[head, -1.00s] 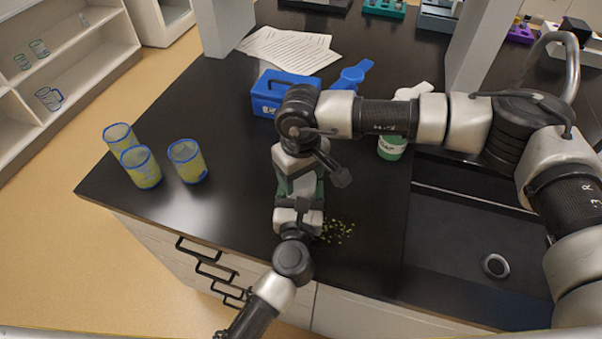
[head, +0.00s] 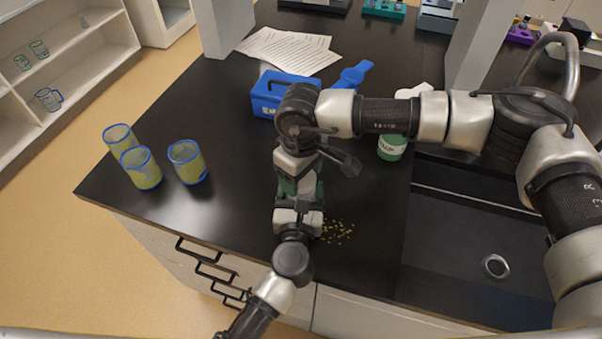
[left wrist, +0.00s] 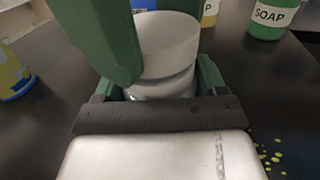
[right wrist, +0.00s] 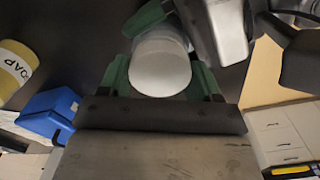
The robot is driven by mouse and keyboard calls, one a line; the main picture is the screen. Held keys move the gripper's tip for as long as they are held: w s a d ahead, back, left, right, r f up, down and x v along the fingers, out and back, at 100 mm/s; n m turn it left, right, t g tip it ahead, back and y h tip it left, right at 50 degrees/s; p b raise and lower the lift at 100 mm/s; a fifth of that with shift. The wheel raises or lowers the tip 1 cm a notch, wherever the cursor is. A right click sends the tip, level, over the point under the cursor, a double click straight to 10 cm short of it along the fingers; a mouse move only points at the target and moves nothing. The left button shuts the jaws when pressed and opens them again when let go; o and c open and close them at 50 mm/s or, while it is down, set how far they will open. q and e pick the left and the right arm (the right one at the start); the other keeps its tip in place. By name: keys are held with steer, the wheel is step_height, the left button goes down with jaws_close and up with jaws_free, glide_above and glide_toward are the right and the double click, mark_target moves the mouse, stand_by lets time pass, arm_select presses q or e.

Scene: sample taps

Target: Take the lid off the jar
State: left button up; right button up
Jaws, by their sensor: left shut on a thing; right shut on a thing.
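The jar (left wrist: 160,88) is clear and stands upright in the left wrist view, with a wide pale grey lid (left wrist: 168,45) on top. My left gripper (head: 298,207) is shut around the jar body from the near side. My right gripper (head: 298,180) comes down from above and is shut on the lid; one of its green fingers crosses the left wrist view. The lid's round top (right wrist: 160,68) fills the space between the right fingers in the right wrist view. In the head view my grippers hide the jar. I cannot tell whether the lid is loose.
Three blue-rimmed beakers (head: 143,168) stand on the left of the black counter (head: 235,225). A blue box (head: 270,98), papers (head: 290,50) and a green soap bottle (head: 391,148) are behind. Small yellow-green bits (head: 338,231) lie right of the jar. A sink (head: 490,235) is at right.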

steer(key=shift+r, duration=0.95)
steer(key=shift+r, duration=0.1)
steer(key=shift+r, duration=1.9)
arm_select(q)
steer(key=o, duration=1.8)
steer(key=s+b, duration=0.1)
steer(key=s, duration=0.2)
steer(key=s+b, duration=0.1)
steer(key=s, duration=0.3)
steer(key=s+a, duration=0.1)
steer(key=s, duration=0.3)
steer(key=shift+f+b, duration=0.1)
steer(key=shift+b, duration=0.3)
arm_select(e)
step_height(320, 180, down, 3)
steer(key=shift+r, duration=0.1)
arm_select(q)
steer(key=shift+s, duration=0.55)
